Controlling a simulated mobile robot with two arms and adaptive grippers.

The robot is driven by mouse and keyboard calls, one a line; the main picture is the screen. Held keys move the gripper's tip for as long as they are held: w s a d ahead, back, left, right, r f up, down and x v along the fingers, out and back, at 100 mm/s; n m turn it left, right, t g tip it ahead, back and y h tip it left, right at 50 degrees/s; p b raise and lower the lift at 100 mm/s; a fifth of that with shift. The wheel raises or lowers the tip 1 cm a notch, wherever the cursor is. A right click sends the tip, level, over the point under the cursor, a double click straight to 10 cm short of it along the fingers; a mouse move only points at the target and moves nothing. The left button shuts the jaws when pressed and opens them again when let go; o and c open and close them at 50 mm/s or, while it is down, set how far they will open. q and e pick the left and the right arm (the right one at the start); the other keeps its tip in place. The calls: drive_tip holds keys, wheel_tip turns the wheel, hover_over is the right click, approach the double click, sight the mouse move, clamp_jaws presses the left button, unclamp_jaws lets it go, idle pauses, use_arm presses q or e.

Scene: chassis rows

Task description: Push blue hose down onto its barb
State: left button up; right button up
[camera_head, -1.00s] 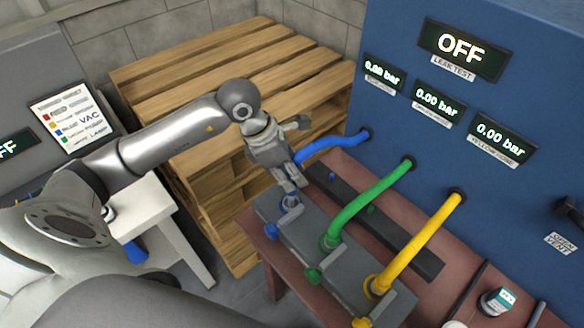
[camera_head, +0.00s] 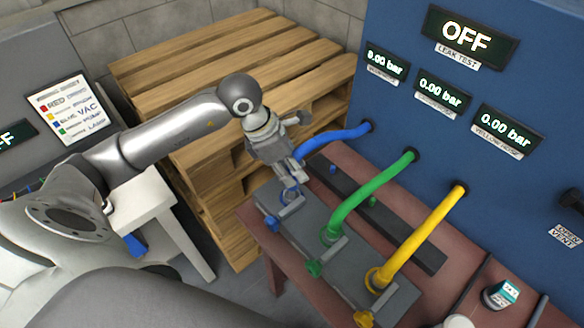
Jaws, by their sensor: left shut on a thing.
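The blue hose (camera_head: 336,137) comes out of the blue panel and bends down to my left gripper (camera_head: 298,172). The gripper points down and is shut on the hose near its free end. Just below the fingers is the blue-marked barb position (camera_head: 290,195) on the grey manifold block (camera_head: 330,240). The fingers hide the hose end, so I cannot tell whether it is seated on the barb. A blue knob (camera_head: 272,224) sits on the near side of the block. My right gripper is not in view.
The green hose (camera_head: 370,190) and yellow hose (camera_head: 423,236) run to the same block, right of the gripper. A dark bar (camera_head: 400,225) lies behind the block on the reddish table (camera_head: 345,160). A wooden pallet stack (camera_head: 215,75) stands behind my left arm.

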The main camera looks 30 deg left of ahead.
use_arm(q)
drive_tip(key=shift+b, duration=0.3)
idle(0.4)
drive_tip(key=shift+f, duration=0.2)
drive_tip(key=shift+f+b, duration=2.3)
drive_tip(key=shift+b, duration=0.2)
drive_tip(key=o, duration=1.1)
drive_tip(key=shift+o, duration=0.2)
drive_tip(key=shift+r, duration=0.1)
drive_tip(key=shift+r, duration=0.1)
drive_tip(key=v, duration=1.2)
drive_tip(key=shift+w, duration=0.1)
